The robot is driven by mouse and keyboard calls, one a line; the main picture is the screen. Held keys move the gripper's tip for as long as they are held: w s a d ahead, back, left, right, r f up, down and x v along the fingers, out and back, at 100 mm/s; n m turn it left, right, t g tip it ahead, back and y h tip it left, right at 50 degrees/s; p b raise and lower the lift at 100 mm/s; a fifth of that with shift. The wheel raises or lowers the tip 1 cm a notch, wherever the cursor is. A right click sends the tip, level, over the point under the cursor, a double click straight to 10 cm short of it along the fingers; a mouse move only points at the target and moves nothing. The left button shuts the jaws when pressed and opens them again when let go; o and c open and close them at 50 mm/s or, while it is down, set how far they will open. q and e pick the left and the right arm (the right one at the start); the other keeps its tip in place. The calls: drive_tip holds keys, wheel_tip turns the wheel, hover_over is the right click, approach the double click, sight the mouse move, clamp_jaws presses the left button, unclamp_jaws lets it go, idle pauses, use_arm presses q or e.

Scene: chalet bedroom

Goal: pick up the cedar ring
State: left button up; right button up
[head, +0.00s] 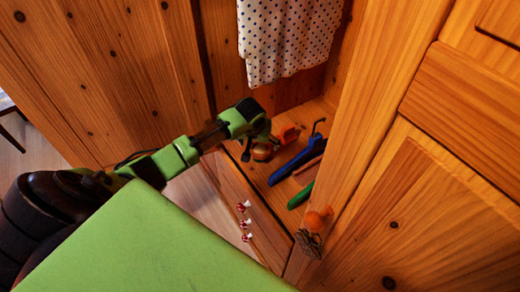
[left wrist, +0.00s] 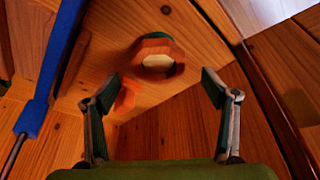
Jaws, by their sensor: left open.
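The cedar ring (left wrist: 155,48) is a faceted reddish-brown wooden ring with a pale middle and a dark green part at its back edge. It lies on the wooden cupboard floor in the left wrist view. In the head view the ring (head: 263,153) is partly hidden by my gripper. My left gripper (left wrist: 160,82) is open and empty, its two fingers spread, with the ring ahead of them and roughly centred between them. In the head view my left gripper (head: 257,146) reaches into the cupboard just above the ring. My right gripper is not in view.
A blue hanger-like object (head: 299,161), an orange item (head: 288,133) and a green item (head: 300,196) lie close by the ring. A dotted cloth (head: 285,40) hangs above. The cupboard's wooden post (head: 372,120) stands to the right. Small red-and-white mushrooms (head: 245,223) are on the front board.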

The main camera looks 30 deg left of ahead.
sight(260, 149)
use_arm(q)
drive_tip(key=shift+x, duration=1.85)
drive_tip(key=shift+w+d, duration=0.1)
drive_tip(key=shift+w, duration=0.05)
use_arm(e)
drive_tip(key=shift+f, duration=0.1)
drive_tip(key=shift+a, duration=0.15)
use_arm(q)
drive_tip(key=c, duration=1)
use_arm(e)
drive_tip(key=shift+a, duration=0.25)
use_arm(q)
drive_tip(key=shift+r, duration=0.15)
